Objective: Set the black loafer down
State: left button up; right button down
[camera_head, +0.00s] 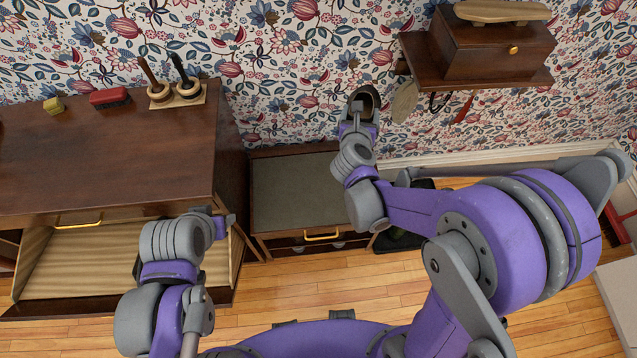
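The black loafer (372,98) is up in front of the wallpaper, at the far end of my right arm. Its dark outer edge and lighter inside show. My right gripper (359,116) is shut on its near end, though the fingertips are partly hidden. The loafer is held clear of the low bench (296,190), whose grey-green top is bare. My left gripper (226,221) is by the right end of the open drawer (95,262). Its fingers are seen edge-on, so I cannot tell whether they are open.
A dark cabinet (100,150) at left bears brushes (175,83), a red-backed brush (110,97) and a yellow block (54,105). A wall shelf (475,77) with a wooden box (490,45) and hanging items is at upper right. A dark tray (401,238) lies right of the bench.

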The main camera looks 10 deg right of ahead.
pick_arm(q)
jog(key=s+f+b, duration=0.6)
jog(key=f, duration=0.4)
pick_arm(e)
jog(key=s+a+f, duration=0.1)
jog(key=a+f, duration=0.2)
jog(key=f, duration=0.4)
jog(key=s+a+f, duration=0.2)
jog(key=f, duration=0.4)
jog(key=a+f+t+h+b, duration=0.2)
jog(key=a+f+t+b, duration=0.1)
jog(key=a+f+b, duration=1.3)
jog(key=shift+m, duration=0.3)
jog(key=shift+w+a+f+b, duration=0.1)
jog(key=shift+a+f+b, duration=0.45)
jog(key=shift+f, duration=1.55)
jog(key=shift+w+a+f+b, duration=0.1)
jog(key=shift+a+f+b, duration=0.45)
jog(key=shift+f, duration=1.5)
jog(key=shift+a+f+b, duration=0.45)
jog(key=shift+a+f, duration=0.1)
jog(key=shift+f, duration=1.55)
pick_arm(q)
notch_tip(320, 180, down, 22)
jog(key=w+g, duration=0.1)
jog(key=shift+w+r, duration=0.15)
jog(key=shift+r, duration=0.1)
pick_arm(e)
jog(key=shift+r, duration=0.1)
